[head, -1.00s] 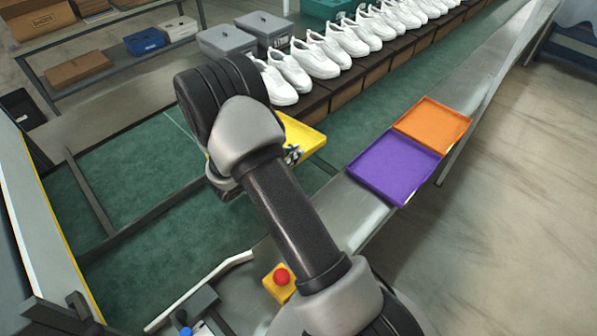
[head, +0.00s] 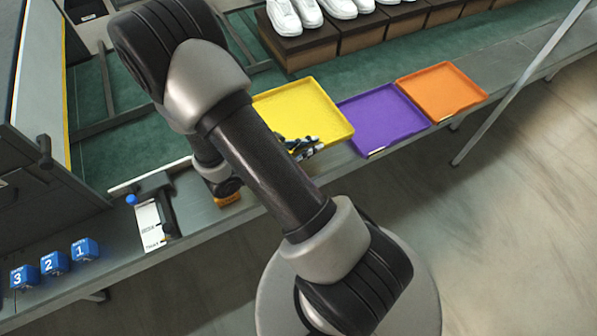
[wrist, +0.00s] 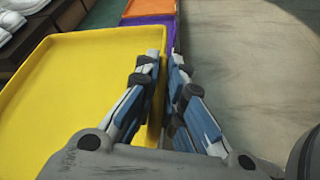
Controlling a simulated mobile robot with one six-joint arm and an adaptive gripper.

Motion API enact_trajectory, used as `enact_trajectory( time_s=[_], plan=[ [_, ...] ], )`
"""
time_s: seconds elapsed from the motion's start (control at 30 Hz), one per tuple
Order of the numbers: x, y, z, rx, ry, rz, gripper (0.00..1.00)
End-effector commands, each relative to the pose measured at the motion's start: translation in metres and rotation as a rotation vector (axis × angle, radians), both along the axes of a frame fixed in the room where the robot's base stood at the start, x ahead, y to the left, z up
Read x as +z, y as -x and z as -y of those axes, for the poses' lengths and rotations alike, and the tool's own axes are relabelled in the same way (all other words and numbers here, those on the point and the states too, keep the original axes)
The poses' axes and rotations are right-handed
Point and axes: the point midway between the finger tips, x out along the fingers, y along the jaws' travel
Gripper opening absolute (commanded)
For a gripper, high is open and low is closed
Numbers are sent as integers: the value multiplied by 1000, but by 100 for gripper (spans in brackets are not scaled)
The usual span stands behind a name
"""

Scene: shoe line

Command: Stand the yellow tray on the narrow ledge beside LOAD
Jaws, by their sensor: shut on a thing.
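The yellow tray (head: 300,100) is at the middle of the head view, left of the purple tray, and looks about level. My gripper (head: 303,147) is shut on its near rim, partly hidden by my arm. In the wrist view the gripper (wrist: 165,65) has one finger on each side of the right rim of the yellow tray (wrist: 70,85). The grey ledge (head: 225,205) runs along the near side of the line. I cannot tell whether the tray touches it. I can read no LOAD label.
The purple tray (head: 383,120) and the orange tray (head: 440,90) lie on the ledge to the right. A white card (head: 150,225) with small print and several numbered blue blocks (head: 54,263) are at the left. White shoes (head: 345,8) stand on boxes behind.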

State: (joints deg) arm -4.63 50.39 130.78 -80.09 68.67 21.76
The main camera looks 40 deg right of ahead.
Motion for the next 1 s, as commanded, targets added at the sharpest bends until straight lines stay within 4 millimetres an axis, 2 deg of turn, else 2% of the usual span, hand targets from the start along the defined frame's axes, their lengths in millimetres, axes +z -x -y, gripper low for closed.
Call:
enact_trajectory(
  time_s=[0.3,0.5,0.6,0.77,1.0],
  plan=[
    [-87,0,0,1,1,-4,0],
    [-132,0,0,2,1,-3,0],
    [-143,-1,0,1,0,-1,0],
    [-151,-1,0,1,0,0,0],
    [-186,-1,0,2,0,-2,0]
  ],
)
